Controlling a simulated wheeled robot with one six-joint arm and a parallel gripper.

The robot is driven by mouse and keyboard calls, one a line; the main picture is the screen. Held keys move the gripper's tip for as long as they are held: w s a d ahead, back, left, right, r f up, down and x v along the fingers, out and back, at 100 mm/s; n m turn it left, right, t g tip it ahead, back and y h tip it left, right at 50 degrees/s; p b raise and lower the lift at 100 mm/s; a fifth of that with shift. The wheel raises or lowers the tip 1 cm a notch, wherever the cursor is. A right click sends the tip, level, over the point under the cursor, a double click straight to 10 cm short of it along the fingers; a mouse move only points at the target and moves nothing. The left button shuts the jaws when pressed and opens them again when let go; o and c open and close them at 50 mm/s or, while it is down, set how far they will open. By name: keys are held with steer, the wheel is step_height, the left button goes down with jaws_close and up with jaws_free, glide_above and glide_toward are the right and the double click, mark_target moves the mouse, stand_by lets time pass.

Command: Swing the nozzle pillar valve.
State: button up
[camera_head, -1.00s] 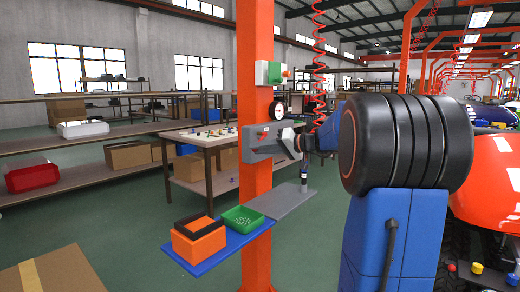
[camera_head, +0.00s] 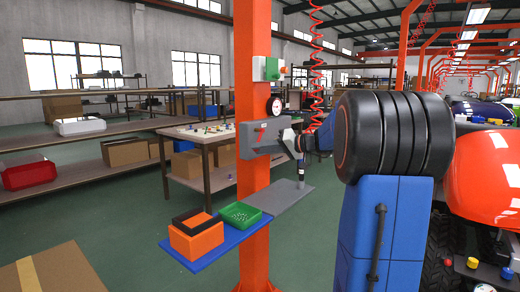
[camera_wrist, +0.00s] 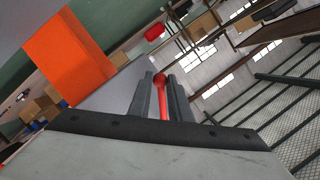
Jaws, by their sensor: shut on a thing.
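The nozzle pillar (camera_head: 252,60) is an orange post in the head view. A grey valve box (camera_head: 246,142) is fixed on it, with a small red part on its face. In the wrist view a red valve lever (camera_wrist: 162,98) with a rounded red end stands between the two dark fingers of my gripper (camera_wrist: 165,92). My gripper is shut on the lever. In the head view my gripper (camera_head: 284,141) is at the right end of the valve box, and its fingertips are too small to make out there.
A round gauge (camera_head: 274,105) and a green-and-white switch box (camera_head: 267,69) sit above the valve box. Below are a blue shelf (camera_head: 204,254) with an orange bin (camera_head: 196,238) and a green tray (camera_head: 240,215), and a grey shelf (camera_head: 285,198). A red coiled hose (camera_head: 317,60) hangs to the right.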

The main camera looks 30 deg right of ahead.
steer(key=shift+o, duration=0.2)
steer(key=shift+w+d+f, duration=0.2)
steer(key=shift+d+f, duration=0.15)
steer(key=shift+d, duration=0.2)
steer(key=shift+c, duration=0.2)
steer(key=shift+o, duration=0.2)
steer(key=shift+d, duration=0.1)
steer(key=shift+o, duration=0.4)
steer(key=shift+w+d+f, duration=0.1)
steer(key=shift+w+d, duration=0.1)
steer(key=shift+d, duration=0.3)
steer(key=shift+w+d+f, duration=0.1)
steer(key=shift+w+d, duration=0.1)
steer(key=shift+d, duration=0.25)
steer(key=o, duration=0.9)
steer(key=v, duration=1.7)
steer(key=shift+s+d, duration=0.15)
